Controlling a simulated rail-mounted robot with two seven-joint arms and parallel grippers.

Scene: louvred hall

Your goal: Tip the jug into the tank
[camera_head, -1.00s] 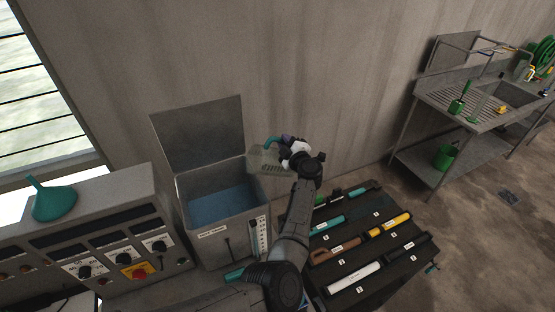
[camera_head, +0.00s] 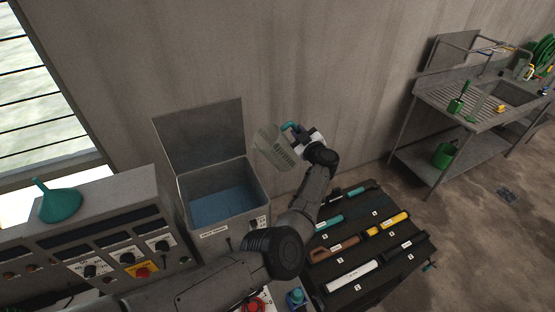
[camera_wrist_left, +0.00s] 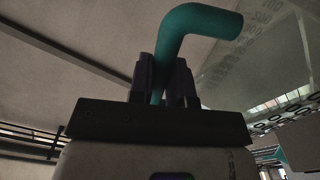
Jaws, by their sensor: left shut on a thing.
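The jug (camera_head: 274,147) is a clear, greyish vessel with a teal handle (camera_head: 291,127). It is tilted and held in the air to the right of the tank's raised lid. My left gripper (camera_head: 304,134) is shut on the handle. In the left wrist view the fingers (camera_wrist_left: 163,82) close around the teal handle (camera_wrist_left: 200,25), and part of the clear jug (camera_wrist_left: 262,62) shows at the right. The open tank (camera_head: 264,192) holds blue liquid (camera_head: 222,205), below and left of the jug. My right gripper is not in view.
The tank's lid (camera_head: 201,137) stands open against the wall. A control panel (camera_head: 110,250) with a teal funnel (camera_head: 58,203) is at the left. A black tool case (camera_head: 400,268) lies at the right of the tank. A sink bench (camera_head: 450,105) stands farther right.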

